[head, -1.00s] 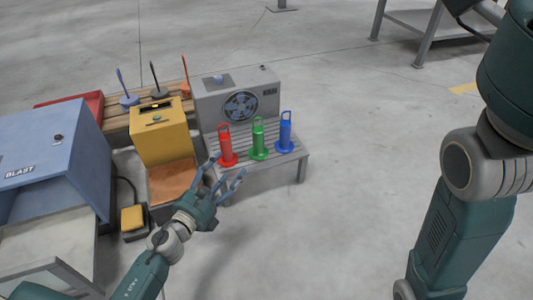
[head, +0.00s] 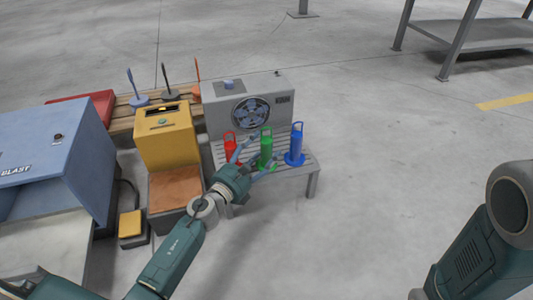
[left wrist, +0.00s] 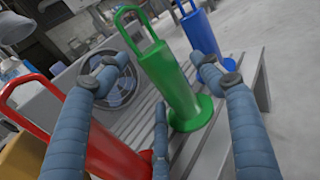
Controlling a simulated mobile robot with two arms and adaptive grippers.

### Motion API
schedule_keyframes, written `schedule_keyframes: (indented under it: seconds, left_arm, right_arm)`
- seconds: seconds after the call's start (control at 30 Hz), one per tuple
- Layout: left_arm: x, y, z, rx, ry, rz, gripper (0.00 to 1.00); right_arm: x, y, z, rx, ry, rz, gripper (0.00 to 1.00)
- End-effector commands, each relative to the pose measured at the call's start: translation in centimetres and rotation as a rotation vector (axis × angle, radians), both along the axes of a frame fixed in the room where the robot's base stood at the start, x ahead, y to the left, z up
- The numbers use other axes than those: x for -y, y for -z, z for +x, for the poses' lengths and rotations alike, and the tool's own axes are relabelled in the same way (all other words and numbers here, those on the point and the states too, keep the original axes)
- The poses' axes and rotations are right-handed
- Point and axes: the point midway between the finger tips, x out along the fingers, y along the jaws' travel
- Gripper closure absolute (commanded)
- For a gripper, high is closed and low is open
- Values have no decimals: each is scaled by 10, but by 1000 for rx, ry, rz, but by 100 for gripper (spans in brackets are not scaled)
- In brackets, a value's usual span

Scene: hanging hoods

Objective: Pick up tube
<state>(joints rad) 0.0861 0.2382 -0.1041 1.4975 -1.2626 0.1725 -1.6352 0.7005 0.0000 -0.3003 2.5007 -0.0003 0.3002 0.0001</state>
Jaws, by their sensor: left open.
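Three tubes with loop handles stand upright on a grey slatted bench (head: 292,178): a red tube (head: 231,150) at left, a green tube (head: 265,146) in the middle, a blue tube (head: 296,145) at right. My left gripper (head: 255,155) is open in front of the red and green tubes and hides part of them. In the left wrist view, the green tube (left wrist: 168,75) stands between and beyond the spread fingers. The red tube (left wrist: 75,120) is at lower left, partly behind a finger, and the blue tube (left wrist: 200,33) is at upper right. My right gripper is out of view.
A grey fan box (head: 250,105) stands behind the tubes. A yellow box (head: 165,135) and a blue blast cabinet (head: 50,150) stand to the left. The floor right of the bench is clear; a grey table (head: 480,36) stands far right.

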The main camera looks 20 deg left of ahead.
Motion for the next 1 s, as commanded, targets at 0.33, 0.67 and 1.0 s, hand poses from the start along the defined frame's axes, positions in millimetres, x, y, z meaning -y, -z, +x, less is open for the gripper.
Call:
schedule_keyframes:
  seconds: [0.33, 0.67, 1.0]
  left_arm:
    - [5, 1, 17, -1, 0, 0, 34]
    - [4, 1, 16, -1, 0, 0, 90]
    - [4, -5, 17, 1, 0, 0, 91]
  right_arm:
    - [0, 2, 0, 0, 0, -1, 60]
    - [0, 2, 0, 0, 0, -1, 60]
    - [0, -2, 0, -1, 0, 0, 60]
